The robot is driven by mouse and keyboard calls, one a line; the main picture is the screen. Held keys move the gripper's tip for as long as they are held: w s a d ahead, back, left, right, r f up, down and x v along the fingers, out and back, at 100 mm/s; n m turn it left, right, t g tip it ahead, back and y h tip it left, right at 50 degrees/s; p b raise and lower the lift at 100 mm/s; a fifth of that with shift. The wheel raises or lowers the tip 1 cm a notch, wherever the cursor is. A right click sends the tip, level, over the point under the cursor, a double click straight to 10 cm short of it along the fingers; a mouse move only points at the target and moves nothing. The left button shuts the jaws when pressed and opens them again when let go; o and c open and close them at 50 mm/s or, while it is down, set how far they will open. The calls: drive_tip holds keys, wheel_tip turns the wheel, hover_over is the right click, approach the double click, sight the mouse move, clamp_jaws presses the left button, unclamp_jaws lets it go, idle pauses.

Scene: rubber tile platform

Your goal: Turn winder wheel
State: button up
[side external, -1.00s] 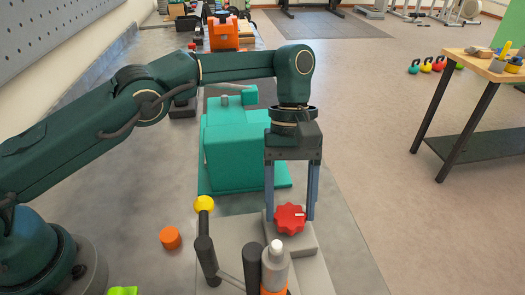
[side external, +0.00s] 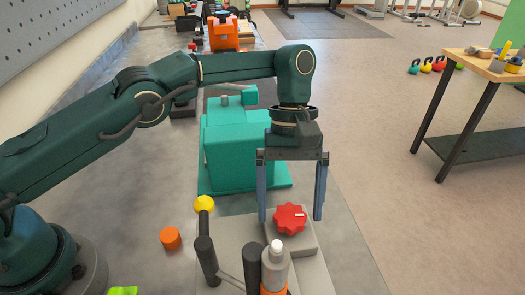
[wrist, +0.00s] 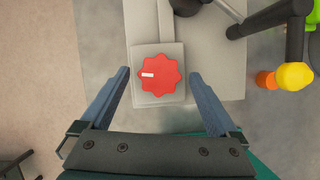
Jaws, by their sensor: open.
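The winder wheel (side external: 290,218) is a red scalloped knob with a white mark, set on a grey block (side external: 305,243). In the wrist view the wheel (wrist: 160,75) sits between and a little beyond my fingertips, its white mark pointing left. My gripper (side external: 291,219) points down over the block with one finger on each side of the wheel. In the wrist view my gripper (wrist: 160,72) is open, with a clear gap on both sides of the wheel. Neither finger touches the wheel there. The height of the fingertips against the wheel is hard to tell.
A lever with a yellow ball (side external: 204,203) and a grey cylinder (side external: 274,268) stand close to the block. An orange piece (side external: 170,238) lies to the left. A teal machine (side external: 235,150) stands behind my gripper. Bare platform lies right of the block.

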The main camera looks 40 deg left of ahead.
drive_tip(key=shift+n, duration=0.4)
drive_tip(key=n+t, duration=0.1)
drive_tip(key=n, duration=0.2)
drive_tip(key=n+t+h, duration=0.1)
drive_tip(key=n, duration=0.1)
drive_tip(key=shift+s+a+n, duration=0.2)
drive_tip(key=shift+n, duration=0.2)
drive_tip(key=n+t, duration=0.1)
drive_tip(key=n, duration=0.1)
drive_tip(key=n+t, duration=0.1)
drive_tip(key=n, duration=0.3)
drive_tip(key=shift+s+n+t+h, duration=0.3)
drive_tip(key=shift+s+t, duration=0.05)
drive_tip(key=shift+t, duration=0.05)
drive_tip(key=s+a+r+m+t, duration=0.2)
drive_tip(key=a+r+t, duration=0.1)
drive_tip(key=a+r, duration=0.8)
drive_tip(key=s+a+r+m+y, duration=0.1)
drive_tip(key=s+a+m, duration=0.3)
drive_tip(key=m, duration=0.5)
drive_tip(key=s+a+m+t+y, duration=0.1)
drive_tip(key=s+a+m+y, duration=0.2)
drive_tip(key=s+m, duration=0.3)
drive_tip(key=shift+s+a+r+m+t, duration=0.35)
drive_tip(key=shift+a+m, duration=0.1)
drive_tip(key=shift+m, duration=1.75)
